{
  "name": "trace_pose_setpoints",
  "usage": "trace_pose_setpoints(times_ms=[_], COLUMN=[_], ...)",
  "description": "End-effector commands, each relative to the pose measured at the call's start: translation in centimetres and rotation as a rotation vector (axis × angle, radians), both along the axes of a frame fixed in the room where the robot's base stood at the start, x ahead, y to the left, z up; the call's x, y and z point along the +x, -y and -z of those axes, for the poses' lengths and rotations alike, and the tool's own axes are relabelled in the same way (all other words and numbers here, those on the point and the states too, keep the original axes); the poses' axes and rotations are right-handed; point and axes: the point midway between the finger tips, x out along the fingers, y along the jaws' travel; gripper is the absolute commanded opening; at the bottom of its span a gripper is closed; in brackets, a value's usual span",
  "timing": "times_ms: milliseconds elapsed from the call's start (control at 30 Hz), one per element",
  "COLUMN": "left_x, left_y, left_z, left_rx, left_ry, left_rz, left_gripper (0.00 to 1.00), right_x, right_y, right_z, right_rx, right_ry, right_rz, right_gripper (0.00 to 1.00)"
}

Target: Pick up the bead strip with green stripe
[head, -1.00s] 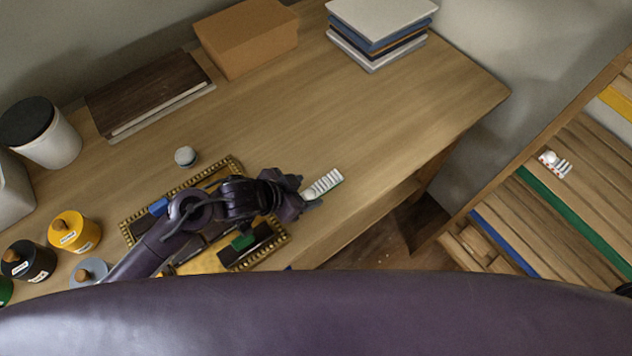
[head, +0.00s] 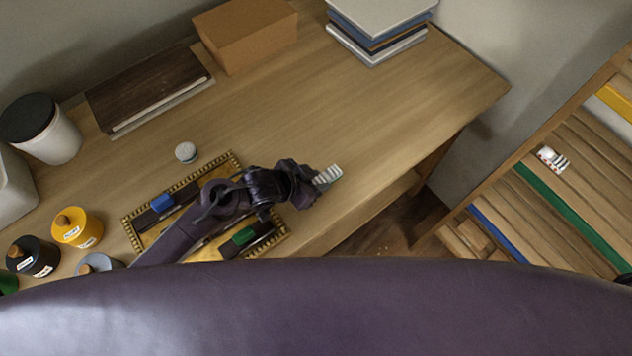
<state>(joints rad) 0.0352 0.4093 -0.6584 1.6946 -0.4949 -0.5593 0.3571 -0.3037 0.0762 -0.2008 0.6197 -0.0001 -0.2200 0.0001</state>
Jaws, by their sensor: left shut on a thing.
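A white ribbed bead strip (head: 328,176) sticks out past the fingers of my left gripper (head: 311,186), over the front part of the desk. My left gripper is shut on the strip and hides its near part. The green edge of the strip is hard to make out now. I cannot tell whether the strip touches the desk. My right gripper is not in view.
A gilt-framed tray (head: 135,232) under my left arm holds dark bars with a blue block (head: 162,202) and a green block (head: 244,236). Several lidded jars, including a yellow jar (head: 84,232), stand left. A shelf (head: 585,190) holds another white strip (head: 553,159).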

Motion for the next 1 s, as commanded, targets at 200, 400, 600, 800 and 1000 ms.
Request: trace_pose_setpoints(times_ms=[200, 400, 600, 800, 1000], left_x=[0.0, 0.0, 0.1, 0.2, 0.1], left_y=[0.0, 0.0, 0.0, 0.1, 0.1], left_z=[0.0, -0.5, -3.1, -8.9, -14.8], left_rx=[-0.001, 0.0, -0.003, -0.004, -0.002], left_ry=[0.001, 0.001, 0.006, 0.01, 0.008], left_rz=[0.0, 0.001, 0.0, 0.001, 0.001], left_gripper=[0.06, 0.06, 0.06, 0.06, 0.06], right_x=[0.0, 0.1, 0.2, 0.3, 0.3], right_y=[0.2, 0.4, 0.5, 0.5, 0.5], right_z=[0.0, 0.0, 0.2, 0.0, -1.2], right_rx=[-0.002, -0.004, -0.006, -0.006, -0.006], right_ry=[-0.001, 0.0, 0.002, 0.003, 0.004], right_rz=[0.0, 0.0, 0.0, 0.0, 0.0], right_gripper=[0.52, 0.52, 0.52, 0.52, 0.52])
